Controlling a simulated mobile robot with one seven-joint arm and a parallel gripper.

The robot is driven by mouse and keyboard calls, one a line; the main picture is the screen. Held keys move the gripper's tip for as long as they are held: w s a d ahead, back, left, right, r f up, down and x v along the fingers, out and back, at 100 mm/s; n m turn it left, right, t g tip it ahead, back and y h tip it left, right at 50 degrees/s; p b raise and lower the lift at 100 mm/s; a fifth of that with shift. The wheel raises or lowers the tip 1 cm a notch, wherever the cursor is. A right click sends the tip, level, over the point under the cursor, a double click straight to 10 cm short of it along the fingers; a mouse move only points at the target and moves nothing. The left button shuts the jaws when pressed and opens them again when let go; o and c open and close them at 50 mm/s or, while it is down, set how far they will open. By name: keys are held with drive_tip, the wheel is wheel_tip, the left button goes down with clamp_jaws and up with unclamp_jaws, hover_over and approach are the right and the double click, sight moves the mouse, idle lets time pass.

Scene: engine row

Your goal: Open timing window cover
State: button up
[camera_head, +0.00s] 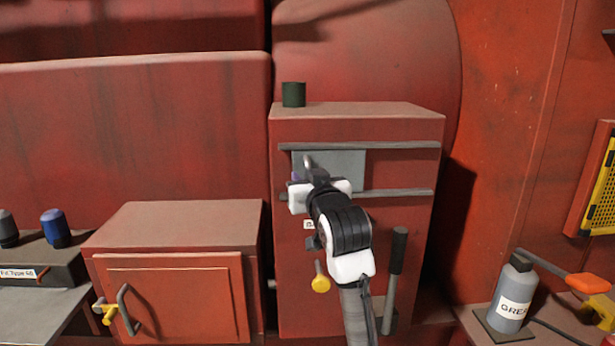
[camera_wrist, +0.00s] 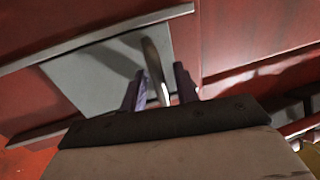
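The timing window cover (camera_head: 345,164) is a grey plate between two horizontal rails on the front of a red cabinet. It also shows in the wrist view (camera_wrist: 85,80). A curved metal handle (camera_wrist: 155,68) stands out from the plate; in the head view its top (camera_head: 308,161) shows above my gripper. My gripper (camera_wrist: 161,70) is at the handle, with one dark finger on each side of it. Small gaps show between fingers and handle, so the gripper looks open around it. In the head view my wrist hides the fingers and the plate's lower left.
Below are a yellow knob (camera_head: 321,283) and a dark lever (camera_head: 397,255). A red box with a door (camera_head: 180,300) is left; a grease bottle (camera_head: 514,295) is right. The rail stretch to the plate's right is clear.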

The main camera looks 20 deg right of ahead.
sight(362, 171)
drive_tip(key=shift+c, duration=0.4)
clamp_jaws()
drive_tip(key=s+d, duration=0.1)
drive_tip(key=d, duration=0.3)
drive_tip(key=s+d, duration=0.1)
drive_tip(key=d, duration=0.3)
drive_tip(key=s+d, duration=0.1)
drive_tip(key=d, duration=0.3)
drive_tip(key=shift+s+d, duration=0.3)
drive_tip(key=shift+d, duration=0.1)
drive_tip(key=shift+o, duration=0.4)
unclamp_jaws()
